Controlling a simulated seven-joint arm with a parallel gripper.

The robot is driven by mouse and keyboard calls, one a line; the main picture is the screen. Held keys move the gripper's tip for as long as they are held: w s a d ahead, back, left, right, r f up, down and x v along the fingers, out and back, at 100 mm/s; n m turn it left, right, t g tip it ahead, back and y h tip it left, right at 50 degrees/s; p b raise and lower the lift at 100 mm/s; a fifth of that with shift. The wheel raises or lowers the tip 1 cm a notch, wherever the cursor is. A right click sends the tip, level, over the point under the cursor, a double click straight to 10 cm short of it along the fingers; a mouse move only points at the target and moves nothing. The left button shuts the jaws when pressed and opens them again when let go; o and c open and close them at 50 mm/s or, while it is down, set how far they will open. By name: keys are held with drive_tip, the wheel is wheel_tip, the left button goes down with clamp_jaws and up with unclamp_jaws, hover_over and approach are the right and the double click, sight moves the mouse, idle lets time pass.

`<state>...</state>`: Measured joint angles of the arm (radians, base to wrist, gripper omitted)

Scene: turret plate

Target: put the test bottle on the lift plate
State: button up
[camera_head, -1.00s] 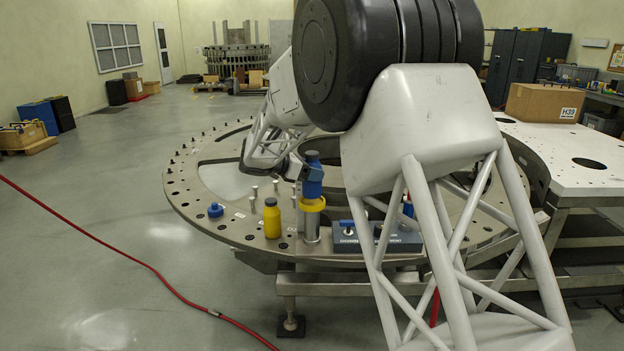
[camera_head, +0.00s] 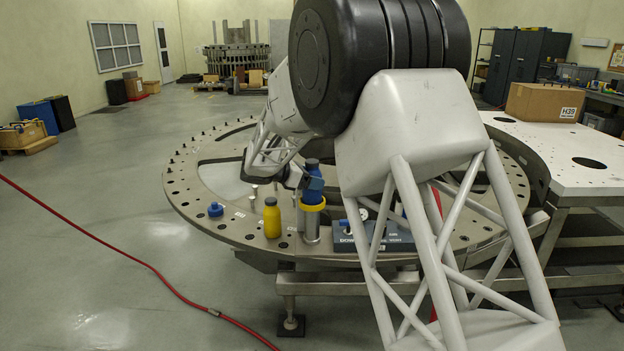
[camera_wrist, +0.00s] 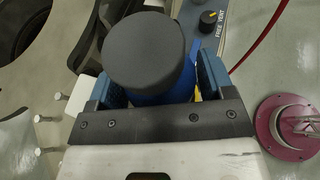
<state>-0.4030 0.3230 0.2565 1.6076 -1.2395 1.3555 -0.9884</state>
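The test bottle appears to be the blue bottle (camera_head: 314,186) with a dark round cap (camera_wrist: 150,50). My gripper (camera_wrist: 158,88) is shut around it, one blue finger on each side. The bottle is upright over a metal cylinder (camera_head: 311,230) with a yellow collar (camera_head: 312,206). This seems to be the lift plate's post. The bottle's lower end is hidden by the collar, so I cannot tell whether it rests on the plate inside.
A yellow bottle (camera_head: 272,218) and a small blue cap-like piece (camera_head: 215,209) stand on the turret plate (camera_head: 190,192) to the left. A blue control box (camera_head: 385,238) is close on the right. Several short pegs stand behind. A red hose (camera_head: 110,242) lies on the floor.

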drive_tip(key=shift+r, duration=0.2)
drive_tip(key=v, duration=1.2)
idle(0.8)
